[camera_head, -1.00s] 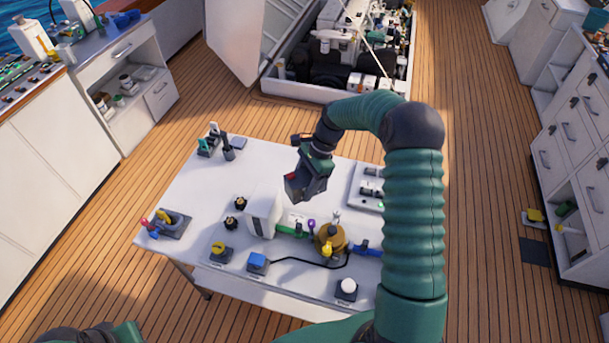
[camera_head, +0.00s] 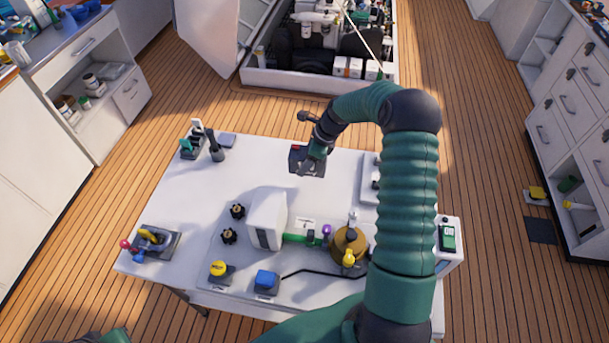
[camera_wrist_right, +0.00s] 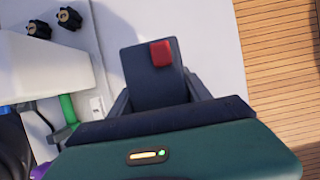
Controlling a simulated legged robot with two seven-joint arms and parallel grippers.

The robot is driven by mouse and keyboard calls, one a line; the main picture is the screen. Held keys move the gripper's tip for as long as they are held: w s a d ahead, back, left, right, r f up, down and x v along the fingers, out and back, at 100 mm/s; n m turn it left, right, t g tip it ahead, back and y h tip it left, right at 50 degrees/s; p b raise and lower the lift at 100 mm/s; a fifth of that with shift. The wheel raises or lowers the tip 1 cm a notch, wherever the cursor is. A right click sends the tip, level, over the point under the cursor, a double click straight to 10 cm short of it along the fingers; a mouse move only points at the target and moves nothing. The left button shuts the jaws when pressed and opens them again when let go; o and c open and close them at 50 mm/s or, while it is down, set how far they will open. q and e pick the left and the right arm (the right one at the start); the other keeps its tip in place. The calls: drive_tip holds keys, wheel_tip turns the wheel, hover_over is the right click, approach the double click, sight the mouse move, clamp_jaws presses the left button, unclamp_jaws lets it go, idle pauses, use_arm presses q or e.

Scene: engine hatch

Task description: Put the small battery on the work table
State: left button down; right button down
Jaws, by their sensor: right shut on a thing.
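The small battery (camera_wrist_right: 152,82) is a dark block with a red cap on one corner. In the right wrist view my right gripper (camera_wrist_right: 158,98) is shut on it, one finger on each side. In the head view the battery (camera_head: 306,160) hangs from the gripper over the far edge area of the white work table (camera_head: 185,195). I cannot tell whether it touches the tabletop. Of my left arm only a green and dark part shows at the bottom left; its gripper is out of frame.
A white box (camera_head: 266,218), a brass-coloured round part (camera_head: 348,243), a blue button block (camera_head: 265,281) and black knobs (camera_head: 237,210) crowd the table's middle and front. A dark cup-like holder (camera_head: 216,148) stands at the far left. An open engine hatch (camera_head: 320,85) lies beyond.

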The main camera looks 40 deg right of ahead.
wheel_tip(320, 180, down, 7)
drive_tip(key=shift+w, duration=0.1)
drive_tip(key=shift+c, duration=2.4)
unclamp_jaws()
drive_tip(key=v, duration=1.2)
